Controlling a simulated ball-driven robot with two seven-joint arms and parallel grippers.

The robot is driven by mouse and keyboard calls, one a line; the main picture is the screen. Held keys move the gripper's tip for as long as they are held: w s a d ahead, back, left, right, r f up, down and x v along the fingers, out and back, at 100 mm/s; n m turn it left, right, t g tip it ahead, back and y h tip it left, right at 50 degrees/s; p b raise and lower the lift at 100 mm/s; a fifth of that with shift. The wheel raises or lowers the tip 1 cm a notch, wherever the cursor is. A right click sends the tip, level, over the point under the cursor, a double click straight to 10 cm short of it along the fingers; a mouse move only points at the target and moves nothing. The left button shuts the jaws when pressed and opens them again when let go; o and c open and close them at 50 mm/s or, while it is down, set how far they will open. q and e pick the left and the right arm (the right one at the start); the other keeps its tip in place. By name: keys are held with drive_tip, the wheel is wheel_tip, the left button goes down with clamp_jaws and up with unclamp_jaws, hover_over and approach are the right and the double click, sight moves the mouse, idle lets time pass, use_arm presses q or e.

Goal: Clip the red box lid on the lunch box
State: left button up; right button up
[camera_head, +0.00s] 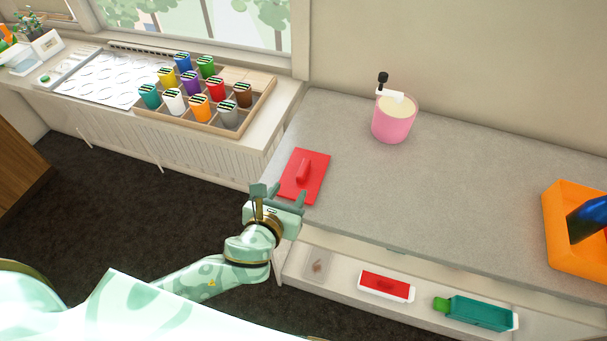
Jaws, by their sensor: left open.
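A flat red lid (316,178) with a raised red handle bar (303,171) lies on the near left corner of the grey counter. My left gripper (279,194) is open and empty at the lid's near edge. Its fingers point toward the handle, and I cannot tell whether they touch the lid. An orange open box (560,232) stands at the counter's right edge, cut off by the frame. I cannot tell whether it is the lunch box. My right gripper is not in view.
A pink pot (393,120) stands at the back of the counter (450,190). A blue object (590,217) shows at the orange box. The shelf below holds a white tray with a red piece (384,287) and a teal container (480,313). The counter's middle is clear.

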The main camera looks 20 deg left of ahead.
sight(303, 170)
use_arm(q)
drive_tip(key=b+x, duration=0.1)
drive_tip(key=x, duration=0.7)
drive_tip(key=shift+w+f+b, duration=0.1)
drive_tip(key=shift+f+b, duration=0.05)
drive_tip(key=shift+b, duration=0.25)
drive_tip(key=b+x, duration=0.1)
drive_tip(key=x, duration=0.1)
drive_tip(key=b+x, duration=0.1)
drive_tip(key=x, duration=0.1)
drive_tip(key=shift+w+a+f, duration=0.15)
drive_tip(key=shift+w+f, duration=0.05)
drive_tip(key=shift+f, duration=0.15)
drive_tip(key=shift+w, duration=0.4)
drive_tip(key=shift+s, duration=0.1)
drive_tip(key=shift+c, duration=0.6)
clamp_jaws()
